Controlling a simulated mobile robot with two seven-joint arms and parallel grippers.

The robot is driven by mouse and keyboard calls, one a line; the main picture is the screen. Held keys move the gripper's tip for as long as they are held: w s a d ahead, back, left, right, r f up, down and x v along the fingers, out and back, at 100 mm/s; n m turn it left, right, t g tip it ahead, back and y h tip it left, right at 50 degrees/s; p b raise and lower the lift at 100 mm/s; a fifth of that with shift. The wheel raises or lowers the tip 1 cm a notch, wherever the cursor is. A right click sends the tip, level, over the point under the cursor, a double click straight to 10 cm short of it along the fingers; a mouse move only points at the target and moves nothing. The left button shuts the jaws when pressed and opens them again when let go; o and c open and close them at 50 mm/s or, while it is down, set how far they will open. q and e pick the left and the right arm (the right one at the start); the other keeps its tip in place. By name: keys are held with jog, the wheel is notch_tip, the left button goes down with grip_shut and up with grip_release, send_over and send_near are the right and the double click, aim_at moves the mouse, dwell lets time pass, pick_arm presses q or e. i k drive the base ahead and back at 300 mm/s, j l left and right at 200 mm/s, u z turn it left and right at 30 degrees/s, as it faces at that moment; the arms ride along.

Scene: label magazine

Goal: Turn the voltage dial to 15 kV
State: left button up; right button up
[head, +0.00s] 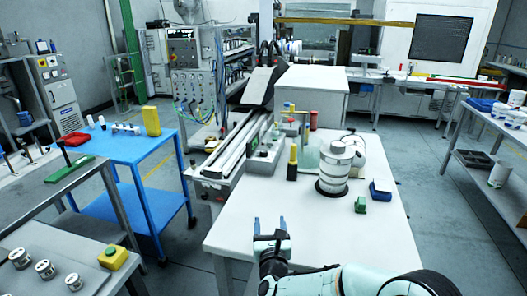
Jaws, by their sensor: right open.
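I cannot make out a voltage dial or any kV marking in the head view; parts this small are too fine to read. A grey control box (182,46) with small knobs or lights stands at the back left. A grey cabinet (48,68) with small round controls on its upper face stands at the far left. My right gripper (270,220) is open and empty, its two blue-tipped fingers apart above the near left part of the white table (235,222). It is far from both control panels. My left gripper is out of view.
The white table carries a striped round stack (335,165), a yellow-and-black bottle (293,162), a green block (361,204) and a blue box (380,190). A long rail machine (235,140) runs along its left side. A blue cart (120,150) stands left; open floor lies between.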

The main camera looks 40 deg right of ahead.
aim_at(264, 153)
jog(key=i+l, duration=0.75)
